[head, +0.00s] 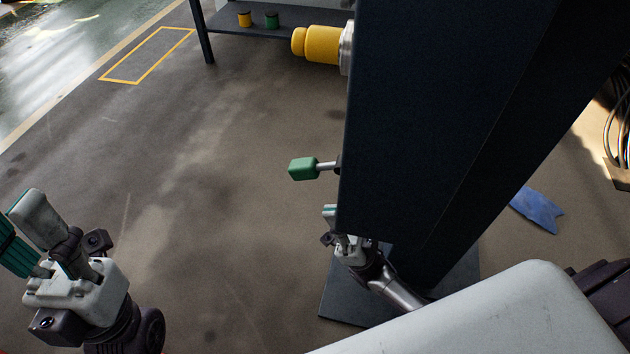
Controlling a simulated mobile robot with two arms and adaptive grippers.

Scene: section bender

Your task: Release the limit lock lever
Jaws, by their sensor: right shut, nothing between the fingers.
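A lever with a green block handle (303,168) and a short metal rod sticks out to the left from the dark machine column (440,120). I take it for the limit lock lever; its pivot is hidden by the column's edge. My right gripper (330,214) is just below and to the right of the handle, apart from it in the picture. It is shut and empty, partly hidden by the column. My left gripper (14,219) is at the lower left, far from the lever, with its fingers apart and partly cut off by the frame.
A yellow cylindrical part (318,45) sticks out of the column higher up. A dark shelf (300,27) at the back holds a yellow and a green container. A blue sheet (537,209) lies on the floor at right. The floor left of the column is clear.

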